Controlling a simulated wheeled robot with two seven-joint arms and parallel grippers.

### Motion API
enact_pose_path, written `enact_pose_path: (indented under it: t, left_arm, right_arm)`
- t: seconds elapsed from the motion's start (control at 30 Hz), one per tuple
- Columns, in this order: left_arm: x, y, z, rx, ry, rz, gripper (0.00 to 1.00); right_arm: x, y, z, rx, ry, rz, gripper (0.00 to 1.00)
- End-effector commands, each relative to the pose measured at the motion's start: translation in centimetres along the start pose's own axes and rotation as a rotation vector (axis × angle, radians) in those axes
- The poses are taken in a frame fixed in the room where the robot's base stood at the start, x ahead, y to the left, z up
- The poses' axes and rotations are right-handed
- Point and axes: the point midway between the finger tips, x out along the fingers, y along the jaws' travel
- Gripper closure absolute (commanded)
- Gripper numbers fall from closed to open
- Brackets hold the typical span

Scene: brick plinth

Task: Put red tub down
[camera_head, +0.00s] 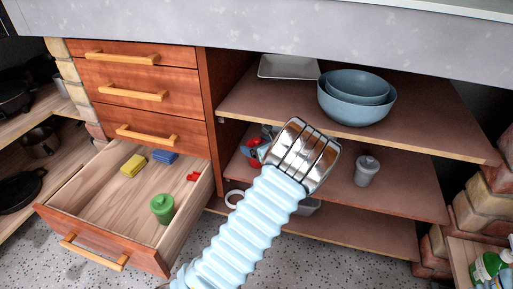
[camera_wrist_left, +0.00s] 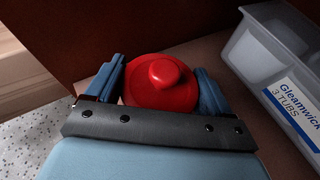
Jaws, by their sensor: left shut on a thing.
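My left gripper (camera_wrist_left: 162,90) is shut on the red tub (camera_wrist_left: 160,83), with one blue finger on each side of it. The tub has a round red lid with a knob and looks upright from above. In the head view the red tub (camera_head: 254,143) shows only in part at the shelving's left side, mostly hidden by my left gripper (camera_head: 262,138) and wrist. A brown shelf surface lies around it in the wrist view; I cannot tell whether the tub touches it. My right gripper is not in view.
A grey bin (camera_wrist_left: 262,55) labelled "Gleamwick 3 TUBS" stands close right of the tub. A grey-white tub (camera_head: 367,171) stands on the middle shelf, blue bowls (camera_head: 356,105) above. The open drawer (camera_head: 100,205) at left holds a green tub (camera_head: 162,208) and sponges.

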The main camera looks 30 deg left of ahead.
Motion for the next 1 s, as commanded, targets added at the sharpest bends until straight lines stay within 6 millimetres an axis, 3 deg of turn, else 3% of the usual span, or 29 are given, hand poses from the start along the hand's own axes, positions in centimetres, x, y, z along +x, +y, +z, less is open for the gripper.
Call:
enact_pose_path:
  t: [0.33,0.37,0.47,0.77,0.87,1.0]
  left_arm:
    - [0.2,0.0,-0.4,-0.001,-0.002,0.001,0.48]
    - [0.2,0.0,-0.4,-0.001,-0.002,0.0,0.17]
    - [0.1,0.0,-0.3,-0.002,-0.001,0.0,0.01]
    - [-0.1,0.0,0.1,-0.002,-0.002,0.0,0.0]
    - [-1.3,-0.1,0.1,-0.001,-0.001,-0.001,0.0]
    - [-4.5,-0.1,0.2,-0.001,0.0,-0.003,0.0]
  right_arm:
    - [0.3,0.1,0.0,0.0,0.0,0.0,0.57]
    - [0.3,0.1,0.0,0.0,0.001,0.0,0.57]
    - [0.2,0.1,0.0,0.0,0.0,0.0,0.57]
    - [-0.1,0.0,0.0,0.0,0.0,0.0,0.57]
    - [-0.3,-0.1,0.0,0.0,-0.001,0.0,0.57]
    - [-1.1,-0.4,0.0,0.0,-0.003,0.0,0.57]
